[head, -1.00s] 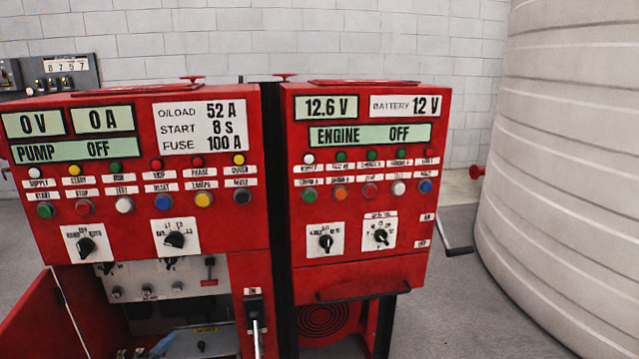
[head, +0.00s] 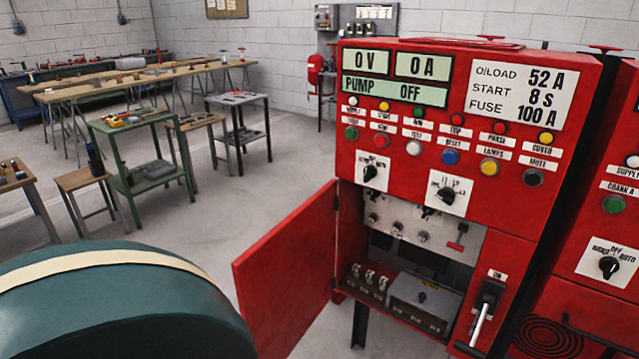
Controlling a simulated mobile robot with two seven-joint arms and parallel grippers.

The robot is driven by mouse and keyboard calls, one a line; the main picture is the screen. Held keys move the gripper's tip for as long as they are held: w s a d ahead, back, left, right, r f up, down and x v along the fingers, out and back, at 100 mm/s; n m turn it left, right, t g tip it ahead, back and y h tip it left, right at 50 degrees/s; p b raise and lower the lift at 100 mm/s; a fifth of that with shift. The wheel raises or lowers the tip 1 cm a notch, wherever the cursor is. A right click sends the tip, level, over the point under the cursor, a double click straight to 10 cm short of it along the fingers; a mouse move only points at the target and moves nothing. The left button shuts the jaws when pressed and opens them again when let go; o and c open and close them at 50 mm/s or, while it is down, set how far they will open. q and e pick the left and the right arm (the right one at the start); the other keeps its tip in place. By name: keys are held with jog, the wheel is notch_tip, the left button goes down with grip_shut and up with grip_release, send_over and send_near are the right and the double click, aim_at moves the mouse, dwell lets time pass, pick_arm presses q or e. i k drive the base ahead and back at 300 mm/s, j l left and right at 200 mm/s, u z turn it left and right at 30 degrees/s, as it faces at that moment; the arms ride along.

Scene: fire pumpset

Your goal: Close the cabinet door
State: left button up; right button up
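The red cabinet door (head: 290,275) stands wide open, swung out to the left of the pump cabinet (head: 450,130). Its hinge side is at the left edge of the cabinet's lower opening. Inside the opening I see a grey panel with knobs (head: 415,225), a grey box (head: 422,300) and small fittings beside it. A black and silver lever (head: 484,310) is on the cabinet front, right of the opening. Neither gripper shows in the head view. A large dark green rounded shape with a cream band fills the lower left and overlaps the door's lower left area.
A second red cabinet (head: 600,230) stands close on the right. Worktables (head: 140,80), a green cart (head: 150,170) and a wooden stool (head: 90,190) stand at the left and back. Grey floor (head: 240,205) is clear between them and the door.

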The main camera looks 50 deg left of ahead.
aim_at(284, 282)
jog(key=k+j, duration=0.4)
jog(key=j, duration=0.25)
jog(key=k+j, duration=0.1)
jog(key=j, duration=0.45)
jog(key=k+j, duration=0.1)
jog(key=j, duration=0.4)
jog(key=i+j, duration=0.1)
jog(key=j, duration=0.25)
jog(key=i+j, duration=0.1)
jog(key=j, duration=0.25)
jog(key=i+j+z, duration=0.1)
jog(key=j, duration=0.25)
jog(key=k+j+z, duration=0.1)
jog(key=k+j, duration=0.15)
jog(key=j, duration=0.2)
jog(key=k+j, duration=0.25)
jog(key=j, duration=0.15)
jog(key=z, duration=0.05)
